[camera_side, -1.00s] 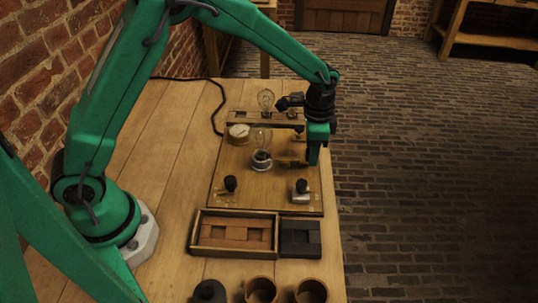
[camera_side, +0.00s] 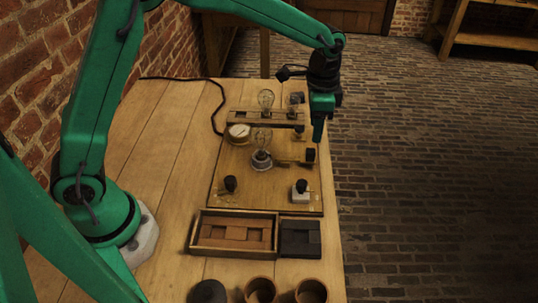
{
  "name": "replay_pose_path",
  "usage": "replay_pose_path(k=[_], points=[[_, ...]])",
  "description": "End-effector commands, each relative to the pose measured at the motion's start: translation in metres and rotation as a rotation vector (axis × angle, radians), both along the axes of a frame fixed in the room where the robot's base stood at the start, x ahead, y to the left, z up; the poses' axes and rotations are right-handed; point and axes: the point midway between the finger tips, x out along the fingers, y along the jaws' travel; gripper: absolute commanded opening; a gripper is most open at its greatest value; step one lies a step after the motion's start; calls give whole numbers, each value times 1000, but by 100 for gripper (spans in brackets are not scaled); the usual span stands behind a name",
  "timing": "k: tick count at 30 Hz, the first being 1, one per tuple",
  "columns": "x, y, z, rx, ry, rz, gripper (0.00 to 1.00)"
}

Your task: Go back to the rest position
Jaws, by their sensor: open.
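My gripper (camera_side: 318,130) hangs above the right edge of the wooden board (camera_side: 232,182), pointing down. Its jaws are open and I see nothing held in them. It is apart from the switch-like piece with a dark knob (camera_side: 309,156) on the board's right side, which shows just below it. Two glass bulbs stand behind one another: one bulb (camera_side: 262,138) in a socket on the board, the other bulb (camera_side: 266,98) at the wooden rail (camera_side: 240,118).
A round dial (camera_side: 238,132) and black-knobbed terminals (camera_side: 230,184) sit on the board. In front are a wooden tray (camera_side: 192,234), a dark block (camera_side: 300,238) and round pots (camera_side: 260,290). A brick wall (camera_side: 30,60) rises at left.

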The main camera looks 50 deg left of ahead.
Motion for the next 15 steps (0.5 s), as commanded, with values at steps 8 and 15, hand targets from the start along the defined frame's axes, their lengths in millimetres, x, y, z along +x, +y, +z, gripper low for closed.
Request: replay_pose_path(k=[8,15], points=[[0,0,1,0,-1,2,44],[-8,9,16,-7,-23,37,44]])
